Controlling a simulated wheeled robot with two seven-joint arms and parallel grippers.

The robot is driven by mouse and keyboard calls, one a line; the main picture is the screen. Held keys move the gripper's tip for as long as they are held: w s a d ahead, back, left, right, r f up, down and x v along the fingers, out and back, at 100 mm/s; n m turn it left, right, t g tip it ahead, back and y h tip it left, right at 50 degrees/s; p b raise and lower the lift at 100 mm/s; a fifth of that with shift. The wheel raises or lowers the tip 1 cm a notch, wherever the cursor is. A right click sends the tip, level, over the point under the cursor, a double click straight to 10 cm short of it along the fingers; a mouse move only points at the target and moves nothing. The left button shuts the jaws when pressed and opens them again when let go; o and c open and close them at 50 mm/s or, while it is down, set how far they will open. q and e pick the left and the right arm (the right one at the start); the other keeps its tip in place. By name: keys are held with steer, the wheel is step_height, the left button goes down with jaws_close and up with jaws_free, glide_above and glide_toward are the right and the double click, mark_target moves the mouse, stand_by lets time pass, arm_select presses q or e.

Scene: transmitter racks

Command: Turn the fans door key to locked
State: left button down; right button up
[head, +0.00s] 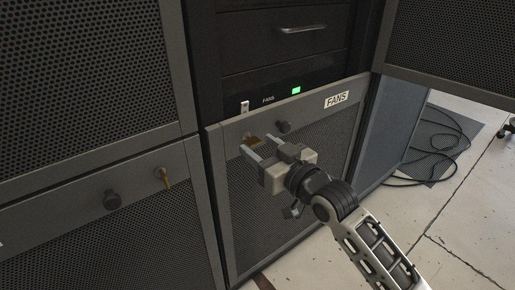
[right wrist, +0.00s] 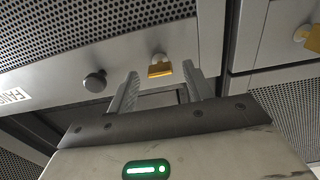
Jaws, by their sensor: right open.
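The fans door (head: 340,118) is a grey perforated panel with a "FANS" label, and it looks shut. Its brass key (head: 250,138) sits in a lock on the door's top rail, partly hidden by my fingers in the head view. In the right wrist view the key (right wrist: 160,70) shows its yellow bow below a round lock. My right gripper (head: 262,146) is open in front of the key. In the right wrist view its two fingers (right wrist: 160,78) stand either side of the key, with clear gaps. My left gripper is not in view.
A dark knob (head: 283,126) is right of the key on the same rail. The neighbouring left door has its own knob (head: 111,199) and brass key (head: 165,178). A green light (head: 296,90) glows above the fans door. An upper perforated panel (head: 455,45) juts in at right.

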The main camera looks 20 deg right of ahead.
steer(key=shift+w+a, duration=0.15)
steer(key=shift+w, duration=0.35)
steer(key=shift+w+a, duration=0.1)
steer(key=shift+w, duration=0.15)
steer(key=c, duration=1)
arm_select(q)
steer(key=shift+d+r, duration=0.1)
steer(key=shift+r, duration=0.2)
